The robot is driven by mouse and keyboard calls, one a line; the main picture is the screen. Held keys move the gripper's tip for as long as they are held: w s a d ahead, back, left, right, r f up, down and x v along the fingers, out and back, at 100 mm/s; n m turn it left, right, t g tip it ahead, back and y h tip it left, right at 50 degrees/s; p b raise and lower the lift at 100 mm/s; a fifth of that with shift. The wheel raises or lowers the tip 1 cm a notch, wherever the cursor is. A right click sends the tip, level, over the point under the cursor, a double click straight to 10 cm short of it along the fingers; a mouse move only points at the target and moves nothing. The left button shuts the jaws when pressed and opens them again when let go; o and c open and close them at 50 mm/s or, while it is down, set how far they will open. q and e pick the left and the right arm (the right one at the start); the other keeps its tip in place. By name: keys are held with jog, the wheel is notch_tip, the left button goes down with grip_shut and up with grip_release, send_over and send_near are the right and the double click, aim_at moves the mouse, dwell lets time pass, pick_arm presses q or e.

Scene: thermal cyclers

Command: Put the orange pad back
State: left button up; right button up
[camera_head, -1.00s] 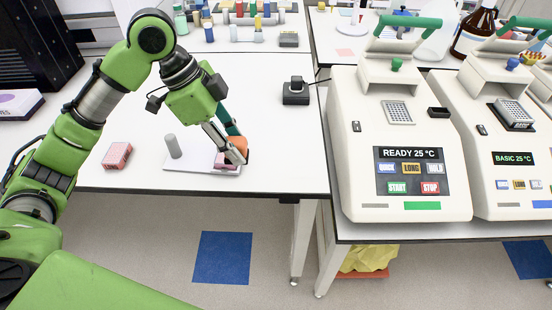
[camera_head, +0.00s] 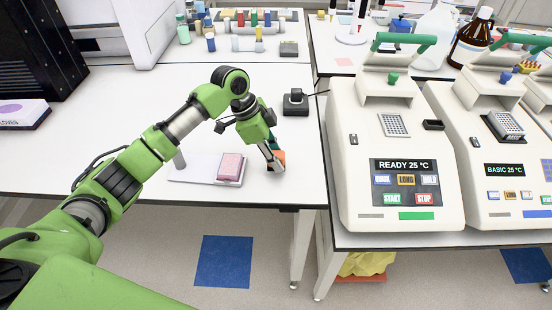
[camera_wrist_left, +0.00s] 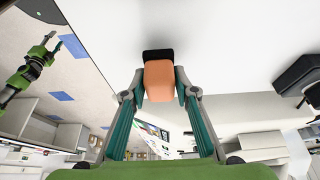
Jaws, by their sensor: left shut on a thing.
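My left gripper (camera_head: 272,163) is shut on the orange pad (camera_head: 279,156) near the front right of the left bench. In the left wrist view, the orange pad (camera_wrist_left: 159,82) sits between the two fingers (camera_wrist_left: 159,97), with a dark part at its far end. I cannot tell whether the pad touches the bench. The white plate (camera_head: 190,173) lies to the left of the gripper, apart from it. A pink block (camera_head: 231,166) rests on the plate's right end and a grey peg (camera_head: 179,159) stands at its left part, partly behind my arm.
A small black device (camera_head: 295,103) stands behind the gripper. The thermal cyclers (camera_head: 398,150) stand on the right bench, across a gap. Bottles and a tube rack (camera_head: 255,20) are at the back. The bench (camera_head: 130,90) behind my arm is clear.

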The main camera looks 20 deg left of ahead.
pick_arm(q)
jog(key=shift+f, duration=0.9)
pick_arm(e)
jog(key=shift+d+r, duration=0.15)
jog(key=shift+r, duration=0.35)
pick_arm(q)
jog(key=shift+f, duration=0.1)
pick_arm(e)
jog(key=shift+d, duration=0.2)
pick_arm(q)
jog(key=o, duration=1)
pick_arm(e)
jog(key=shift+d, duration=0.15)
pick_arm(q)
jog(key=shift+b+v, duration=0.95)
jog(key=shift+v, duration=5.25)
pick_arm(e)
jog(key=shift+a+f, duration=0.25)
jog(key=shift+f, duration=0.9)
pick_arm(q)
jog(key=shift+s, duration=0.1)
